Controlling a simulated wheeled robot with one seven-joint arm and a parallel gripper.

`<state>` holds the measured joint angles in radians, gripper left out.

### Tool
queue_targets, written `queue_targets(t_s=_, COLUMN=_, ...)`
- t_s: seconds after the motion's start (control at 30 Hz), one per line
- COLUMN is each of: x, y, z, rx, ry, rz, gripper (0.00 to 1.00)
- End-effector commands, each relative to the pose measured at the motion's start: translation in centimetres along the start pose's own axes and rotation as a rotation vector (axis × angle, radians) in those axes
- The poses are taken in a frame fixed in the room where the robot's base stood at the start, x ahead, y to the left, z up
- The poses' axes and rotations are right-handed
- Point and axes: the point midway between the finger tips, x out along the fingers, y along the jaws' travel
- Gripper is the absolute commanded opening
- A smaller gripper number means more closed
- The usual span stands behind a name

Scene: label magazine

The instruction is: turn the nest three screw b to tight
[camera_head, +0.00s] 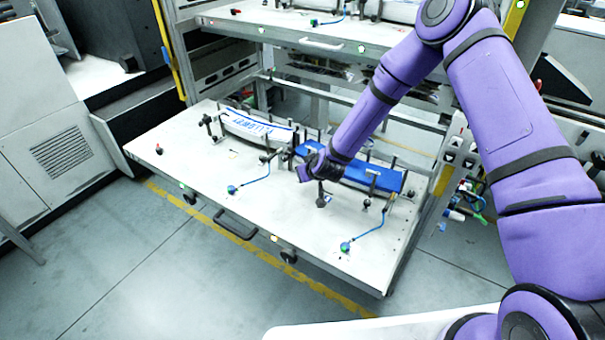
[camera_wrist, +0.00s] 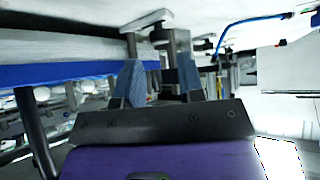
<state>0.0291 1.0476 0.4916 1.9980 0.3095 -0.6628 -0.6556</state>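My gripper (camera_head: 308,172) is low over the shelf, at the front left part of the blue stack (camera_head: 352,170). In the wrist view my gripper (camera_wrist: 160,80) has its two blue-grey fingertips apart, with a grey metal clamp post (camera_wrist: 172,50) between and beyond them. No firm contact with the post shows. A pale bar lies across the top of this post. In the head view a dark clamp foot (camera_head: 322,201) shows just below my gripper; my wrist hides what is above it. No label shows which screw is screw b.
The pulled-out white shelf (camera_head: 225,210) carries another stack with blue lettering (camera_head: 258,127) at left. Several clamp posts stand along both stacks. Blue hoses (camera_head: 368,236) lie on the front part. An upper shelf (camera_head: 290,32) overhangs behind.

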Motion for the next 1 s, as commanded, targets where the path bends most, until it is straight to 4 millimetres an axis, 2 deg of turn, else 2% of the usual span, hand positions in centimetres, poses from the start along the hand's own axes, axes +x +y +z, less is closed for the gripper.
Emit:
queue_targets(t_s=0.1, x=1.9, y=0.0, z=0.1, rx=0.001, ry=-0.001, rz=-0.001, gripper=0.36)
queue_targets(t_s=0.3, x=3.7, y=0.0, z=0.0, rx=0.001, ry=-0.001, rz=0.0, gripper=0.36)
queue_targets(t_s=0.7, x=4.2, y=0.0, z=0.0, rx=0.0, ry=-0.001, rz=0.0, gripper=0.36)
queue_targets(t_s=0.83, x=4.2, y=0.0, z=0.0, rx=0.0, ry=-0.001, rz=0.0, gripper=0.06)
queue_targets(t_s=0.87, x=4.2, y=0.0, z=0.0, rx=0.0, ry=-0.001, rz=0.0, gripper=0.01)
queue_targets(t_s=1.0, x=4.2, y=0.0, z=0.0, rx=0.001, ry=-0.001, rz=0.001, gripper=0.01)
